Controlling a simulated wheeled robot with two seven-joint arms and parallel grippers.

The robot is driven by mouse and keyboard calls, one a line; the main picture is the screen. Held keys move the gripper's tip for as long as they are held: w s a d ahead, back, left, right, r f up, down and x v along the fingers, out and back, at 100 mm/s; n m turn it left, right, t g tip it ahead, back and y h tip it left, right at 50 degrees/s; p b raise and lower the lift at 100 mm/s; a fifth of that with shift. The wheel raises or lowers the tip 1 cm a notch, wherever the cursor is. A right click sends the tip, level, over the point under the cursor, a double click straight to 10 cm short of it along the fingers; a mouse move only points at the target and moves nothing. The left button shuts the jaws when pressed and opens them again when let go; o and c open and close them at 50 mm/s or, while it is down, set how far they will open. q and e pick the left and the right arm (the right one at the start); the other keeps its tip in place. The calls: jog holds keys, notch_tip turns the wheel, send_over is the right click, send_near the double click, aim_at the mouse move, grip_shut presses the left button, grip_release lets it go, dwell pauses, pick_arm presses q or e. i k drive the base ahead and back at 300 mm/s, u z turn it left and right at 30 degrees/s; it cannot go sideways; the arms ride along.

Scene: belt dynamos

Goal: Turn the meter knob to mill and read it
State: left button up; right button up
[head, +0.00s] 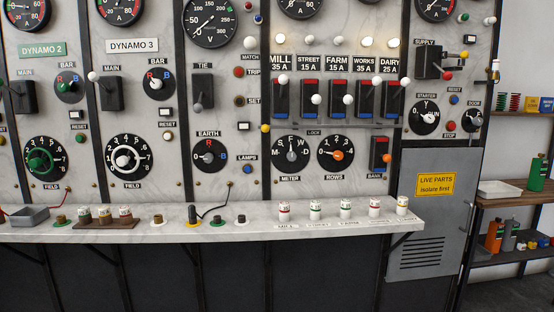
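The meter knob (291,152) is a small grey knob on a black round dial, marked with letters around its rim and labelled METER below. Its pointer looks roughly upward, but the exact letter it points at is too small to tell. A dial gauge marked A (300,6) is cut off by the top edge above the feeder panel, so its needle cannot be read. The MILL 35 A label (281,63) is the leftmost of the feeder labels, above a black switch (282,98) with a white-knobbed lever. Neither of my grippers shows in the head view.
The orange ROWS knob (337,154) sits just right of the meter knob, and the EARTH knob (209,155) is to its left. A pale shelf (250,222) juts out below, with fuses on it. A white tray (499,189) stands on the side shelving at right.

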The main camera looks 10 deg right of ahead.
aim_at(292, 156)
jog(key=u, duration=0.75)
jog(key=i, duration=0.7)
jog(key=u, duration=0.05)
